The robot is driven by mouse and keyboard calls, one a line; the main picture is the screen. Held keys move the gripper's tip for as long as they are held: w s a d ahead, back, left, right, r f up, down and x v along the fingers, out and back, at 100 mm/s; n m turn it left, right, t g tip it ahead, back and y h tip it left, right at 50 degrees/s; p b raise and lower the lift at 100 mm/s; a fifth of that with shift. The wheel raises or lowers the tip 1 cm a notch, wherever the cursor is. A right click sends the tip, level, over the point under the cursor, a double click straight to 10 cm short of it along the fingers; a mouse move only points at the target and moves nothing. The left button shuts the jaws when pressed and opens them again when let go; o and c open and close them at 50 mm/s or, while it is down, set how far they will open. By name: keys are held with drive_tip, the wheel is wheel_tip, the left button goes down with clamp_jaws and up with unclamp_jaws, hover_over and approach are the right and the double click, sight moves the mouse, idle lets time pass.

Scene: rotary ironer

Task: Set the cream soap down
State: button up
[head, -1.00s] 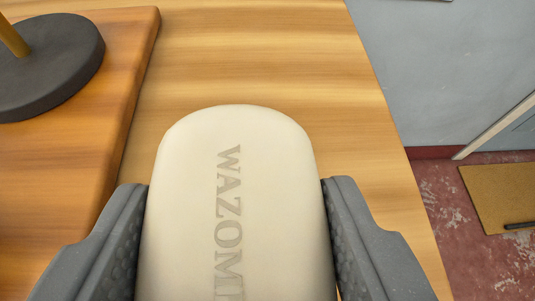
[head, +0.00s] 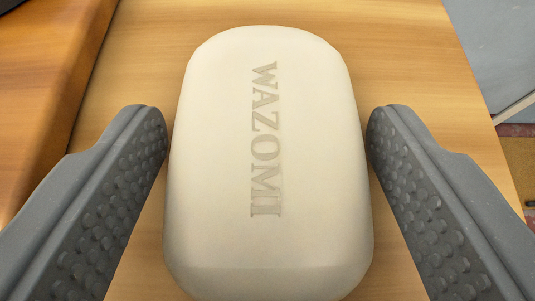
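The cream soap (head: 215,180), a rounded bar with WAZOMI stamped on its top, lies in the middle of the head view over the light wooden surface (head: 410,55). It appears to rest flat on that surface; its underside is hidden. My gripper (head: 268,135) is open, with one grey studded finger on each side of the soap. Gaps of wood show between the fingers and the soap near the lower part. The fingertips stand close to its sides.
A raised, darker orange-brown wooden board (head: 40,90) lies to the left, with part of a dark round object (head: 10,4) at its far corner. The wooden surface's edge runs down the right, with grey wall and reddish floor beyond. Wood beyond the soap is clear.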

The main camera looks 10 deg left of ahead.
drive_tip(key=shift+o, duration=0.2)
drive_tip(key=v, duration=1.4)
drive_tip(key=shift+d+f+p, duration=0.15)
drive_tip(key=shift+d+p, duration=0.25)
